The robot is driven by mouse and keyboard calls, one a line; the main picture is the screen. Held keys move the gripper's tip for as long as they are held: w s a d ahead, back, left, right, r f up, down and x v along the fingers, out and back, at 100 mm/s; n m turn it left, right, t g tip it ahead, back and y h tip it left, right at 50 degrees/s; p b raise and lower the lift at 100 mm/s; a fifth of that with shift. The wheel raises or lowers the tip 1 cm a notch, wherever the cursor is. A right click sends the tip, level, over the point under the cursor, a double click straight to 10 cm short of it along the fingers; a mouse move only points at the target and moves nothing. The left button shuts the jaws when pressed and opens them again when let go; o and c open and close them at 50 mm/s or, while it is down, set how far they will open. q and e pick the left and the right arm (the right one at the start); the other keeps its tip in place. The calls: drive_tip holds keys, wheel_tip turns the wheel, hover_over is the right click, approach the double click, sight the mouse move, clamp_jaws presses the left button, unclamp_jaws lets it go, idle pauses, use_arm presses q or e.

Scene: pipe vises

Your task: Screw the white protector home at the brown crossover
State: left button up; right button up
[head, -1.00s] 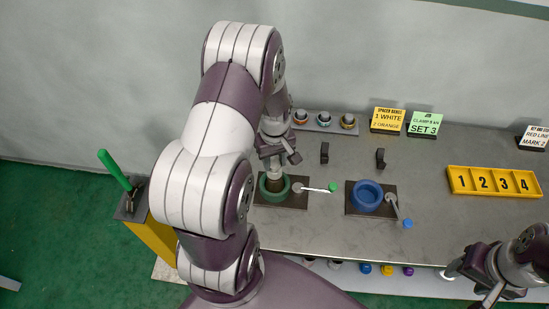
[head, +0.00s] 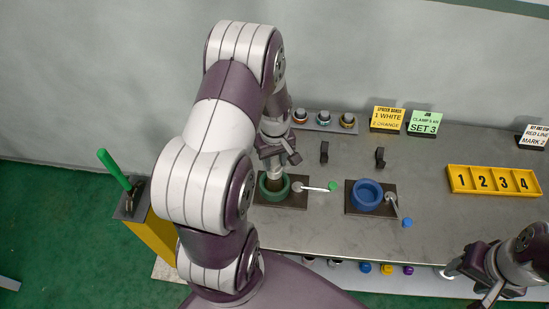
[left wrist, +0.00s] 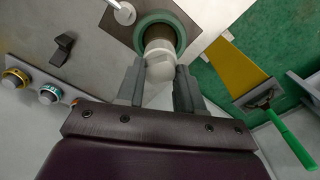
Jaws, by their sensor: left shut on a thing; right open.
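The brown crossover (left wrist: 158,38) stands in the green ring vise (left wrist: 143,22); in the head view the green vise (head: 264,194) is the left of two vises. The white protector (left wrist: 160,70) is at the crossover's near end, in line with it. Whether it is fully seated cannot be told. My left gripper (left wrist: 160,78) is shut on the protector, one finger on each side; in the head view my left gripper (head: 276,163) is above the green vise, and the protector is mostly hidden. My right gripper (head: 470,285) is open and empty at the bench's front right.
A blue ring vise (head: 367,196) stands right of the green one, with its handle toward the front. A yellow numbered tray (head: 494,194) lies at right. A rack with several ringed parts (head: 325,128) stands behind. A green-handled tool (head: 115,170) is at far left.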

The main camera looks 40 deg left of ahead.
sight(274, 164)
use_arm(q)
drive_tip(key=shift+f, duration=0.2)
drive_tip(key=o, duration=1.1)
wheel_tip(274, 164, up, 13)
drive_tip(key=b, duration=0.2)
drive_tip(key=s+d+m, duration=0.3)
drive_tip(key=d+m, duration=0.2)
drive_tip(key=d, duration=0.1)
drive_tip(key=s+d+f+m+t, duration=0.1)
drive_tip(key=s+d+m, duration=0.3)
drive_tip(key=d+m, duration=0.2)
drive_tip(key=shift+d+f+m, duration=0.25)
drive_tip(key=shift+d+m, duration=0.05)
